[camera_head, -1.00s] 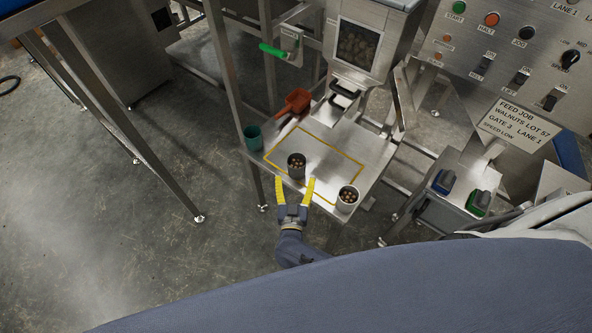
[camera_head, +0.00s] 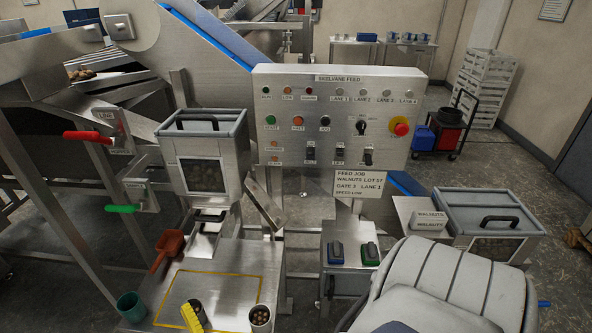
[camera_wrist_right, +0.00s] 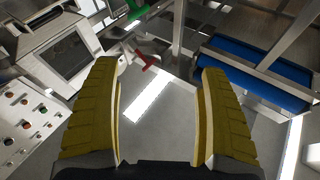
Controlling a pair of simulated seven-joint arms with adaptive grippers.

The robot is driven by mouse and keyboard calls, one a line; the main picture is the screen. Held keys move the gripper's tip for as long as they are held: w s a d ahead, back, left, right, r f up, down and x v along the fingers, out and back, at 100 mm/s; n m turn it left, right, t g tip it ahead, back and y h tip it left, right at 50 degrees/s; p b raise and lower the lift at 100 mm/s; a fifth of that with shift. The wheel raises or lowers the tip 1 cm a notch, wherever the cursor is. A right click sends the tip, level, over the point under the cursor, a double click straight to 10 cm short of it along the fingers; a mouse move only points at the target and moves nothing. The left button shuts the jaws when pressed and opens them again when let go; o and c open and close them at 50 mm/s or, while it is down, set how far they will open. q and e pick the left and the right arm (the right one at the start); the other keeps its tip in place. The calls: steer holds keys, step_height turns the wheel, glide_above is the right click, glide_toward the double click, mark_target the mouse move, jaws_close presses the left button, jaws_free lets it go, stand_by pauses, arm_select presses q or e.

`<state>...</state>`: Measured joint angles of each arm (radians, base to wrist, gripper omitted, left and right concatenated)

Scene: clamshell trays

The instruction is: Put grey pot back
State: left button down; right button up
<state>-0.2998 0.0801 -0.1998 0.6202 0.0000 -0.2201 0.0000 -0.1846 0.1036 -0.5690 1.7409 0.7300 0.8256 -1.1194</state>
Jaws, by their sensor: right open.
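A dark grey pot (camera_head: 197,306) holding brown nuts stands inside the yellow outline (camera_head: 224,273) on the steel table, at the bottom of the head view; a yellow finger partly covers it. A paler pot (camera_head: 260,319) with nuts stands to its right, by the outline's right corner. My right gripper (camera_wrist_right: 160,68) is open and empty in the right wrist view, where neither pot shows. In the head view only one yellow finger (camera_head: 191,319) shows, overlapping the dark pot; contact cannot be told. My left gripper is not in view.
A teal cup (camera_head: 131,306) stands at the table's left edge, and a red scoop (camera_head: 168,248) lies behind it. A hopper (camera_head: 206,160) rises behind the table. A control panel (camera_head: 336,118) stands to the right. The outline's back part is clear.

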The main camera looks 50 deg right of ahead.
step_height(320, 180, down, 17)
steer(key=s+n+g+y, duration=0.1)
steer(key=n+g+y, duration=0.4)
steer(key=n, duration=0.1)
steer(key=s+d+f+g, duration=0.2)
steer(key=s+f, duration=0.2)
steer(key=f, duration=0.4)
steer(key=s+d+f+g+h, duration=0.1)
steer(key=s+f+g, duration=0.15)
steer(key=f, duration=0.45)
steer(key=s+d+f+g, duration=0.2)
steer(key=s+f, duration=0.2)
steer(key=f, duration=0.4)
steer(key=s+d+f+g+h, duration=0.1)
steer(key=s+d+f+g, duration=0.2)
steer(key=s+f, duration=0.3)
steer(key=s+d+f+g+h, duration=0.1)
steer(key=s+d+f+g, duration=0.2)
steer(key=s, duration=1.3)
steer(key=s+d+f+g+h, duration=0.1)
steer(key=s+d+f+g, duration=0.2)
steer(key=s+d+f, duration=0.3)
steer(key=s+f, duration=0.3)
steer(key=s, duration=0.2)
steer(key=shift+f+h, duration=0.3)
steer(key=shift+f, duration=0.05)
steer(key=shift+d, duration=0.1)
